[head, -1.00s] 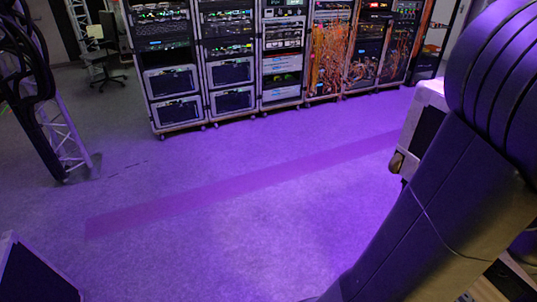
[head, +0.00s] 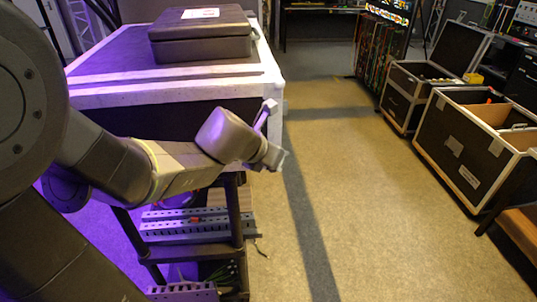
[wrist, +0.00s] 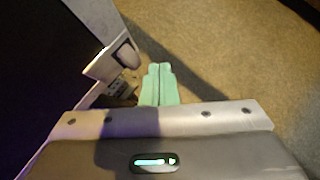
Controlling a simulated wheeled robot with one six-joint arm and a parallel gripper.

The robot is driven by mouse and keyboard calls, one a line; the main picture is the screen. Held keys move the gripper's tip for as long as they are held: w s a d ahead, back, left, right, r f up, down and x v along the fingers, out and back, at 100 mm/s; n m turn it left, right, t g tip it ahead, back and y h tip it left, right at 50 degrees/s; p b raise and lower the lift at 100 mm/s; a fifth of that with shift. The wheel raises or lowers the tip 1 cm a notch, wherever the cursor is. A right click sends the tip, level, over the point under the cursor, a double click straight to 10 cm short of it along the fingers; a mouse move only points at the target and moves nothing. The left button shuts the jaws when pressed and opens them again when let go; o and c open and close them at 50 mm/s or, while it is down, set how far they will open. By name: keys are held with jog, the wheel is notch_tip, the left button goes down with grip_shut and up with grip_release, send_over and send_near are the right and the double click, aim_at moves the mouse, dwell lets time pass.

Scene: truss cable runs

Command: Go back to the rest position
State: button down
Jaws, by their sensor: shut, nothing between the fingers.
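My gripper (head: 280,159) is at the end of my outstretched arm, beside the right end of a large case with pale edges (head: 205,92). In the wrist view its two pale green fingers (wrist: 159,68) are together, with nothing between them. The floor shows beyond the fingertips. In the wrist view a pale case corner (wrist: 108,64) is just left of the fingers; I cannot tell the exact gap.
A black case (head: 200,38) lies on the large case. Below my arm is a dark rack frame (head: 236,215) with perforated metal strips (head: 195,228). Open flight cases (head: 465,150) stand along the right. The floor (head: 345,160) between is clear.

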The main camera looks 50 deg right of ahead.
jog(key=s+a+r+p, duration=0.1)
jog(key=s+a+r, duration=0.2)
jog(key=r, duration=0.1)
jog(key=shift+s+p, duration=0.2)
jog(key=shift+p, duration=0.2)
